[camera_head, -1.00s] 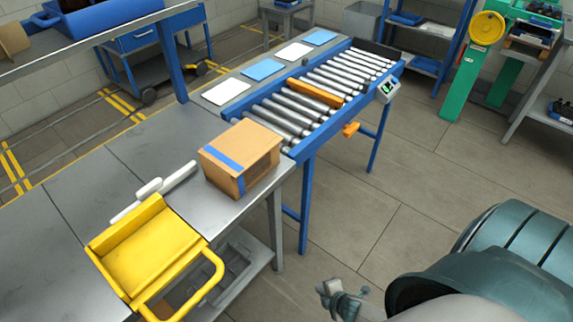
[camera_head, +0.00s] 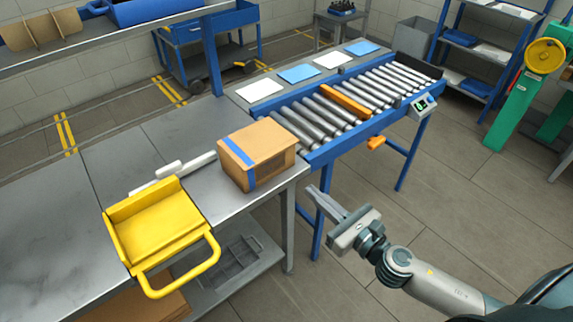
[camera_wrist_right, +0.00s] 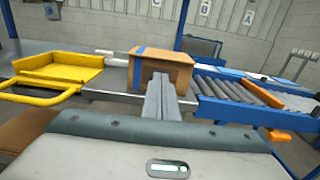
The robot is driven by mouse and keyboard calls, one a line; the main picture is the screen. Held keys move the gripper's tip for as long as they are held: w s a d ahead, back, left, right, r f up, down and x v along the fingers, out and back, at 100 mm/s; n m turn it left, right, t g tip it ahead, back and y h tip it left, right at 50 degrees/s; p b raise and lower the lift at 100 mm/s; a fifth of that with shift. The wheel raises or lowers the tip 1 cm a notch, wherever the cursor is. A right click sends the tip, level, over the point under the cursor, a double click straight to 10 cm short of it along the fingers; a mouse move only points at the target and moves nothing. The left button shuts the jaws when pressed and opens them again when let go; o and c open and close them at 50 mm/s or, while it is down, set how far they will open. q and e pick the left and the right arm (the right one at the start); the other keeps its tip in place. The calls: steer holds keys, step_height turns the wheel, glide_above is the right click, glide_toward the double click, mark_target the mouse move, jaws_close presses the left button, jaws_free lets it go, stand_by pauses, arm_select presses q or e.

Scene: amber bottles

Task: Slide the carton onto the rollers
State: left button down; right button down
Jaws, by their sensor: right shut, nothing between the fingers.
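The carton (camera_head: 257,152) is a brown box with a blue tape strip and an open side. It sits on the steel table near its right end, beside the start of the roller conveyor (camera_head: 330,107). My right gripper (camera_head: 312,190) is shut and empty, in front of the table edge, a little to the right of and below the carton in the head view. In the right wrist view the carton (camera_wrist_right: 160,66) stands ahead of the shut fingers (camera_wrist_right: 160,84), which hide part of its front. I cannot tell whether they touch it. My left gripper is not in view.
A yellow pusher tray with a handle (camera_head: 158,230) lies on the table left of the carton, with white bars (camera_head: 175,172) behind it. An orange bar (camera_head: 345,100) crosses the rollers. A control box (camera_head: 422,106) sits on the conveyor's near side. Bare steel table lies left.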

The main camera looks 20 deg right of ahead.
steer(key=shift+w, duration=0.1)
steer(key=shift+w, duration=0.15)
steer(key=p, duration=0.5)
glide_toward(258, 155)
steer(key=w, duration=0.1)
steer(key=w+d, duration=0.1)
steer(key=w, duration=0.1)
steer(key=shift+w+d, duration=0.2)
steer(key=shift+d, duration=0.15)
steer(key=shift+w+a+f, duration=0.1)
steer(key=shift+w+a, duration=0.1)
steer(key=shift+w, duration=0.3)
